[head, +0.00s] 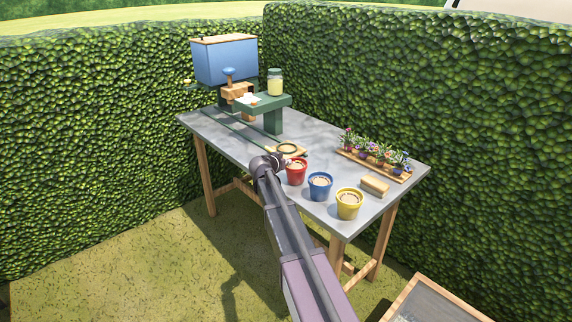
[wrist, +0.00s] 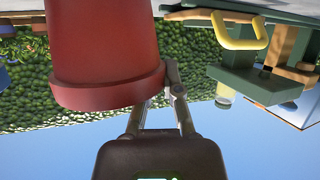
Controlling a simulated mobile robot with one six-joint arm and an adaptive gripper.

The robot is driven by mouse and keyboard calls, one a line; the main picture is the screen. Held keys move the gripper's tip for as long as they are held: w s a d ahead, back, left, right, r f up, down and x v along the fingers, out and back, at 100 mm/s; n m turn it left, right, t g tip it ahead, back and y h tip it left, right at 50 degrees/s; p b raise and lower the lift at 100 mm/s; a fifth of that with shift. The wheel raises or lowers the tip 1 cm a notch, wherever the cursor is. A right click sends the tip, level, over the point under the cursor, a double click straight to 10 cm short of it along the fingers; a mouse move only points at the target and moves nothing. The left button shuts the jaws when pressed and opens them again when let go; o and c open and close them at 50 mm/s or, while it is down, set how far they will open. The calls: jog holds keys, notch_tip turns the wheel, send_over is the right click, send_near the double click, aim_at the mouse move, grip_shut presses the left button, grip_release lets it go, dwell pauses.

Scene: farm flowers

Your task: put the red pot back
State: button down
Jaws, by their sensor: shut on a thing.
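A green stand (head: 272,118) with a jar (head: 275,82) is farther back. A flower tray (head: 374,165) and a tan block (head: 375,185) lie right.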

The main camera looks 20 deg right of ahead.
jog(key=shift+f, duration=0.1)
jog(key=c, duration=0.8)
grip_release()
jog(key=shift+r, duration=0.25)
jog(key=p+v, duration=0.4)
jog(key=v, duration=0.8)
jog(key=shift+p, duration=0.3)
jog(key=shift+s+f, duration=0.1)
jog(key=shift+f, duration=0.05)
